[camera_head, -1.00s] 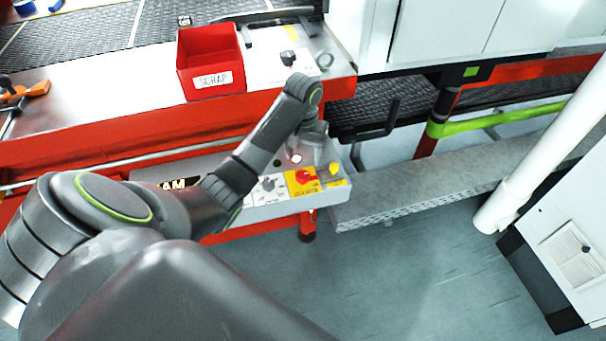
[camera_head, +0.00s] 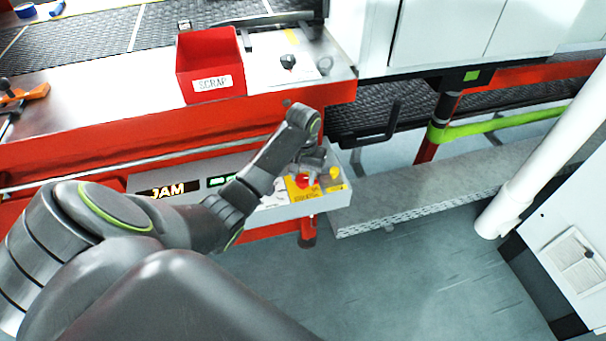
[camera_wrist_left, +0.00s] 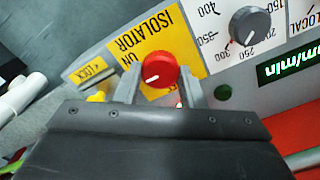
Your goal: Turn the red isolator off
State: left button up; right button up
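The red isolator (camera_head: 303,181) is a round red knob on a yellow plate at the right end of the grey control panel. In the left wrist view the knob (camera_wrist_left: 160,68) has a white pointer line slanting towards the lower left, on the side of the word ON. The yellow plate (camera_wrist_left: 165,25) reads ISOLATOR; its OFF mark is not visible. My left gripper (camera_head: 312,170) is over the panel at the knob. In the wrist view its fingers (camera_wrist_left: 158,88) are apart, one on each side of the knob, with small gaps visible. My right gripper is out of view.
A black speed dial (camera_wrist_left: 250,25), a green button (camera_wrist_left: 222,92) and a green display (camera_wrist_left: 290,65) sit beside the isolator. A yellow lock part (camera_head: 334,172) is at its other side. A red scrap bin (camera_head: 210,65) stands on the bench above.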

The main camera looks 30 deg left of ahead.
pick_arm(q)
jog(key=c, duration=0.4)
jog(key=shift+o, duration=0.2)
jog(key=shift+r+p, duration=0.15)
jog(key=shift+p, duration=0.35)
jog(key=n+p, duration=0.8)
jog(key=p, duration=0.3)
jog(key=shift+r+p, duration=0.2)
jog(key=shift+p, duration=0.1)
jog(key=n+p, duration=0.3)
jog(key=n, duration=0.1)
jog(key=shift+a+f+n, duration=0.1)
jog(key=shift+n, duration=0.2)
jog(key=shift+n+p, duration=0.75)
jog(key=shift+n, duration=0.45)
jog(key=shift+f+n+p, duration=0.15)
jog(key=shift+n+p, duration=0.35)
jog(key=shift+n, duration=0.9)
jog(key=o, duration=1)
jog(key=shift+s, duration=0.1)
